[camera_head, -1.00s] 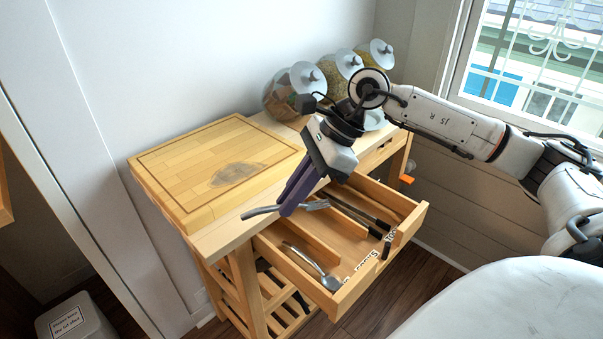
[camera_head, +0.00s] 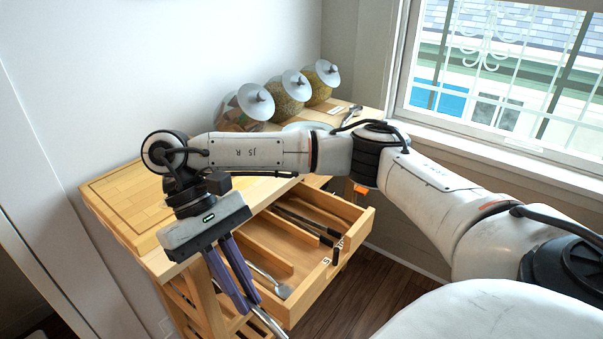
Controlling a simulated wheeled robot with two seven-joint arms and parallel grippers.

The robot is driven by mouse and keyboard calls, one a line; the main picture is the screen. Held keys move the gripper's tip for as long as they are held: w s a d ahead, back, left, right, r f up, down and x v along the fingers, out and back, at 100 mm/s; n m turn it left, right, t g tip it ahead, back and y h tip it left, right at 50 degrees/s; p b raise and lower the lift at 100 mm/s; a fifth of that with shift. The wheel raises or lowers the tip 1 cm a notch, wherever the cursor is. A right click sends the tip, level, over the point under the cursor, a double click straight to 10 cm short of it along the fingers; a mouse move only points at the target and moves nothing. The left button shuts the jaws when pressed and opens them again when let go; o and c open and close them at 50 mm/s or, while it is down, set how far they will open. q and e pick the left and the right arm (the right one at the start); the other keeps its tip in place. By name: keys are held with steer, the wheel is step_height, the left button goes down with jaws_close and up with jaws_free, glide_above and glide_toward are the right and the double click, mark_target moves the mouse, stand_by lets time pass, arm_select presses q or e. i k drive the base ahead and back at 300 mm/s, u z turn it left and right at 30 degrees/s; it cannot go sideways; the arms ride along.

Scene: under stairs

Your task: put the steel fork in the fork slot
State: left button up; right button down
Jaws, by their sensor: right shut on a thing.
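My right gripper (camera_head: 247,306) is shut on the steel fork (camera_head: 268,322). Its purple fingers point down, at the left front side of the open drawer (camera_head: 312,298). Part of the fork shows below the fingertips, running down toward the bottom edge; the rest is hidden by the fingers. The drawer has wooden dividers. A spoon (camera_head: 284,291) lies in the nearest compartment, and dark-handled utensils (camera_head: 308,226) lie in a farther one. Small labels are on the drawer front, too small to read, so I cannot tell which slot is for forks. My left gripper is not in view.
The drawer belongs to a wooden cart with a cutting board (camera_head: 118,195) on top, partly behind my right arm. Glass jars (camera_head: 288,95) with grey lids stand at the back. Another utensil (camera_head: 347,114) lies at the far end. A wall and window are behind.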

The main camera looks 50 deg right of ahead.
mark_target(289, 251)
steer(key=z, duration=0.75)
steer(key=i, duration=0.65)
steer(key=z, duration=0.35)
